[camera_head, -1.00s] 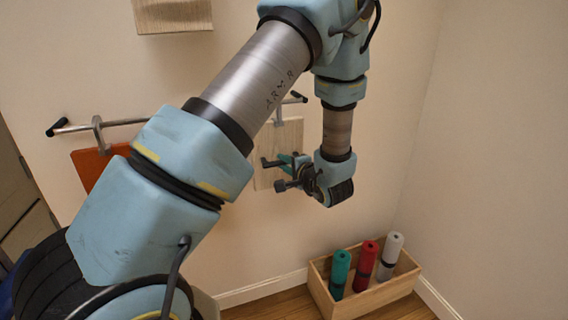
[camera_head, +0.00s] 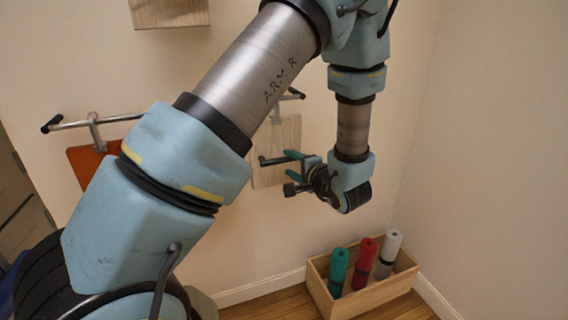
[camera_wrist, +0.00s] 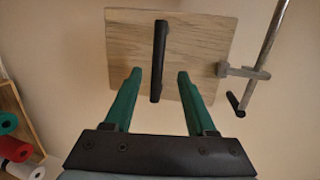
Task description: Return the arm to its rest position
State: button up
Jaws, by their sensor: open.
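My gripper (camera_head: 292,172) hangs at the end of my bent arm, in front of a pale wooden board (camera_head: 284,140) on the wall. Its two green fingers are open and empty, and they also show in the wrist view (camera_wrist: 158,76). The board has a black bar handle (camera_wrist: 158,62), upright in the wrist view. There the handle appears between the fingers, with its lower end overlapping the gap. It looks farther off than the fingertips, and I see no contact. Part of the board is hidden behind my arm in the head view.
A metal bar with black ends (camera_head: 118,118) and an orange-brown panel (camera_head: 88,168) are on the wall at left. Another wooden board (camera_head: 170,12) is higher up. A wooden crate (camera_head: 365,298) with green, red and grey rolls stands on the floor below. The right wall is bare.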

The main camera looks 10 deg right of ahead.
jog(key=v, duration=0.5)
jog(key=a+r+n+g+y+p, duration=0.25)
jog(key=a+n+g+y, duration=0.2)
jog(key=a, duration=0.85)
jog(key=s+a+r+n+g+h+p, duration=0.2)
jog(key=s+a+n+g, duration=0.15)
jog(key=a+g, duration=0.2)
jog(key=s+a+r+n+g+h+p, duration=0.1)
jog(key=s+a+r+n+g+p, duration=0.15)
jog(key=s+a+g, duration=0.3)
jog(key=r+n+h+p, duration=0.1)
jog(key=h, duration=0.1)
jog(key=w+a+r+n+t+h+p, duration=0.1)
jog(key=r, duration=0.1)
jog(key=a+r+n+t+h+p, duration=0.1)
jog(key=r+h, duration=0.1)
jog(key=shift+w+a+n+h, duration=0.15)
jog(key=shift+w+n+h, duration=0.1)
jog(key=shift+n+h, duration=0.1)
